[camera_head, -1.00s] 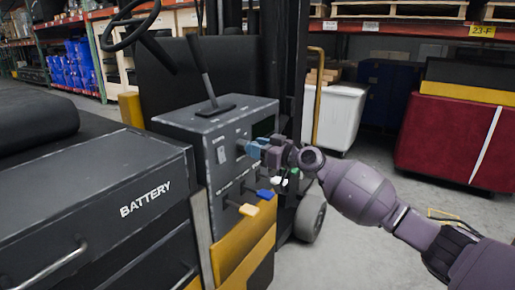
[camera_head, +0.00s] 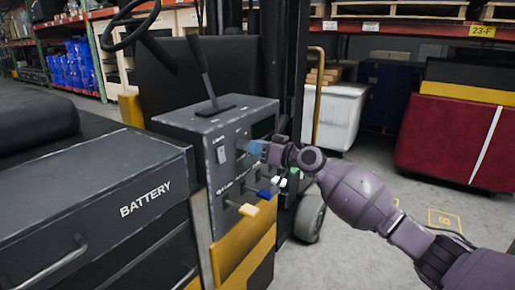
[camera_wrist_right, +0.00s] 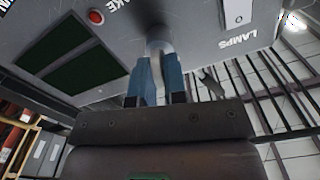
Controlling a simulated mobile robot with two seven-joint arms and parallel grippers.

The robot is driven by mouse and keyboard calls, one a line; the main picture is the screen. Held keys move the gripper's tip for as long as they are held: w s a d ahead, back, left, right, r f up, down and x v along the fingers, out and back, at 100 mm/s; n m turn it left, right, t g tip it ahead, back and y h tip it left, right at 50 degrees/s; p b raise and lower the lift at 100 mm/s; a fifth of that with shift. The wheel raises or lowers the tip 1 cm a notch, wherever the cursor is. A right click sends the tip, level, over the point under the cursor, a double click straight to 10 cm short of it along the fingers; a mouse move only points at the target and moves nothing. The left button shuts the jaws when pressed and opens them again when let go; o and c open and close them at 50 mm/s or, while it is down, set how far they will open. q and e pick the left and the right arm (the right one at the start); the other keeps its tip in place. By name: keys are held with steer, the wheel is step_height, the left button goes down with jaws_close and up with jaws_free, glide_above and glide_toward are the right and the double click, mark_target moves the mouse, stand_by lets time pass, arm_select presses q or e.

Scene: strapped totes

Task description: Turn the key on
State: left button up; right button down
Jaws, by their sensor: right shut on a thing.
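The key (camera_wrist_right: 158,40) is a grey round piece on the grey control panel, between my right gripper's fingers in the right wrist view. In the head view its spot on the panel's side face shows only as a small dark piece (camera_head: 241,145). My right gripper (camera_head: 256,148) has blue fingers and is shut on the key, pointing left at the panel. The blue fingers also show in the right wrist view (camera_wrist_right: 156,82), one on each side of the key. The fingers hide most of the key. My left gripper is not in view.
The panel box (camera_head: 180,119) carries a lever (camera_head: 201,70). A lamps switch (camera_wrist_right: 236,12) and a red button (camera_wrist_right: 95,17) flank the key. Blue, yellow and white levers (camera_head: 248,209) stick out below the gripper. A battery box (camera_head: 90,190) is at left.

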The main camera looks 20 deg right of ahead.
steer(key=m, duration=0.5)
steer(key=shift+d+p, duration=0.1)
steer(key=shift+p, duration=0.25)
steer(key=m, duration=0.3)
steer(key=shift+p, duration=0.3)
steer(key=shift+w+f+m, duration=0.1)
steer(key=shift+m, duration=0.2)
steer(key=c, duration=1.2)
jaws_free()
steer(key=shift+c, duration=0.2)
steer(key=shift+d, duration=0.1)
